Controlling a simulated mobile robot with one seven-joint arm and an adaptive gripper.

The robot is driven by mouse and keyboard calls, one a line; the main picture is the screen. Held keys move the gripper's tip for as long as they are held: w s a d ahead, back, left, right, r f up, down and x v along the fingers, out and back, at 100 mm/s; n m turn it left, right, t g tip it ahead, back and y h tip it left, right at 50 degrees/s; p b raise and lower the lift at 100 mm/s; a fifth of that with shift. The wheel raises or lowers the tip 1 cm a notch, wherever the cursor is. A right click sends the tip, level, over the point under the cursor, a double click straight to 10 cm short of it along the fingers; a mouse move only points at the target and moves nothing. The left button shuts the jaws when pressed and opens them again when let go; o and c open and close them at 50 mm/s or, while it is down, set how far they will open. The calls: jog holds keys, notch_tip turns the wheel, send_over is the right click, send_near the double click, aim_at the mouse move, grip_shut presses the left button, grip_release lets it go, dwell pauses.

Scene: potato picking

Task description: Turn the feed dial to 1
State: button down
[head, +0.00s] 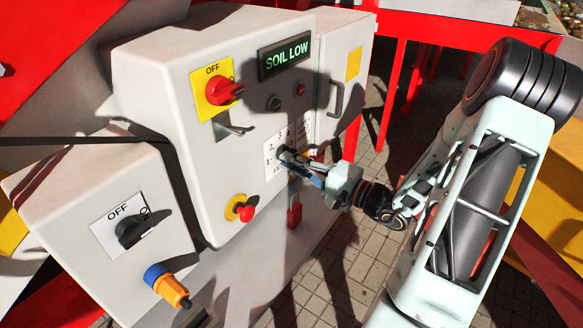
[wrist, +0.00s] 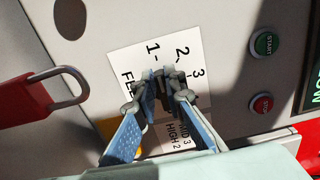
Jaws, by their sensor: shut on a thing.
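The feed dial (wrist: 159,86) is a small dark knob on a white label (wrist: 128,66) marked 1, 2 and 3, on the front of the grey control box. My gripper (wrist: 158,88) is shut on the dial, one fingertip on each side. In the head view my gripper (head: 290,158) reaches the same label (head: 271,157) from the right. The fingers cover most of the dial and part of the label, so I cannot tell which number the dial points to.
The control box (head: 170,90) also carries a red OFF switch (head: 224,91), a "SOIL LOW" display (head: 286,58), START (wrist: 264,44) and STOP (wrist: 262,104) buttons and a red emergency stop (head: 246,213). A red padlock (wrist: 22,98) hangs near the dial.

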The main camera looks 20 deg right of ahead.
dwell(0.4)
jog(key=c, duration=2)
grip_release()
jog(key=v, duration=1.2)
